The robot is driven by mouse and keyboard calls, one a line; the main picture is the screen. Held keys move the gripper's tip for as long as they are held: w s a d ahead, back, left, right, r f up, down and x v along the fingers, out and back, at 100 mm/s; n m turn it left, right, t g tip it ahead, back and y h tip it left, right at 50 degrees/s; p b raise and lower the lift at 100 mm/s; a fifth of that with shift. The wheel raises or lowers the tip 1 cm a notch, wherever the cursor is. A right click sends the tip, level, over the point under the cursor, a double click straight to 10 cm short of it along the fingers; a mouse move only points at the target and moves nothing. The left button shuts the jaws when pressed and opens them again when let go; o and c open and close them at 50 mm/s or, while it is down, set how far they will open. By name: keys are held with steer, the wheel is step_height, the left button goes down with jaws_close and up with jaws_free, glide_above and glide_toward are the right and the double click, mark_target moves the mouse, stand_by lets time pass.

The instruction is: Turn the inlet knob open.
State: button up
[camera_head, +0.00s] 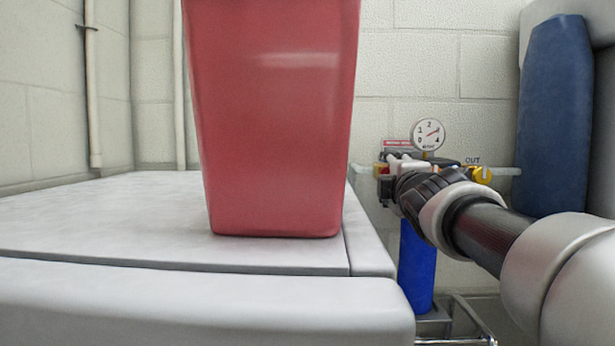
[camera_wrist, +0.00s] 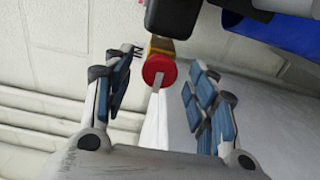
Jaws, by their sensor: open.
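The round red knob (camera_wrist: 158,70), which looks to be the inlet knob, sits on a yellow fitting (camera_wrist: 160,46) in the wrist view. My gripper (camera_wrist: 162,66) is open, with one blue-padded finger on each side of the knob and a visible gap to both. I cannot tell how far the knob is in depth. In the head view my gripper (camera_head: 396,178) is at the left end of the regulator assembly and hides the red knob. A yellow outlet knob (camera_head: 482,175) beside the "OUT" label is at the right end.
A pressure gauge (camera_head: 429,134) stands above the assembly and a blue filter bowl (camera_head: 417,268) hangs below. A red bin (camera_head: 270,120) stands on a white surface (camera_head: 100,225) to the left. A blue padded object (camera_head: 555,115) is at right.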

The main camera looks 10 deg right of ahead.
steer(key=s+a, duration=0.1)
steer(key=s, duration=0.6)
steer(key=shift+a, duration=0.25)
steer(key=shift+s, duration=0.15)
